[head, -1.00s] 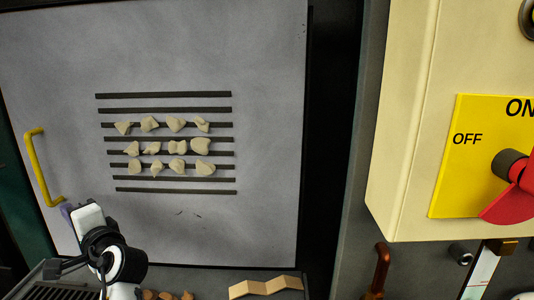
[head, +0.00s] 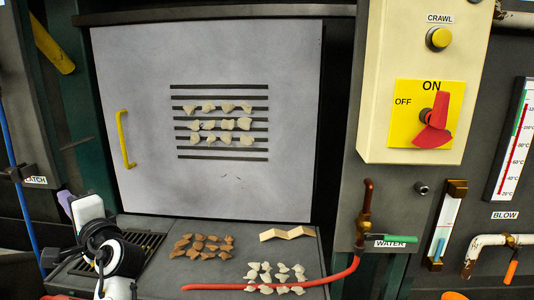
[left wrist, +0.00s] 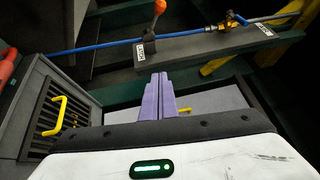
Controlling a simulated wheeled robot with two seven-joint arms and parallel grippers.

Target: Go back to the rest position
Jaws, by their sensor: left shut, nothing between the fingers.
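My left gripper (head: 66,205) shows at the lower left of the head view, at the end of my white and black arm. Its purple fingers are partly hidden behind the white gripper body. In the left wrist view the purple fingers (left wrist: 158,95) lie together, shut with nothing between them. The gripper is apart from the grey door (head: 270,70) and its yellow handle (head: 124,140), as far as the head view tells. My right gripper is in neither view.
Pale pieces sit over the door's dark slots. Brown pieces (head: 203,246) and pale pieces (head: 276,275) lie on the ledge below, near a zigzag strip (head: 287,233) and a red bar (head: 300,283). A control box (head: 378,90) with a red switch (head: 434,125) hangs at right.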

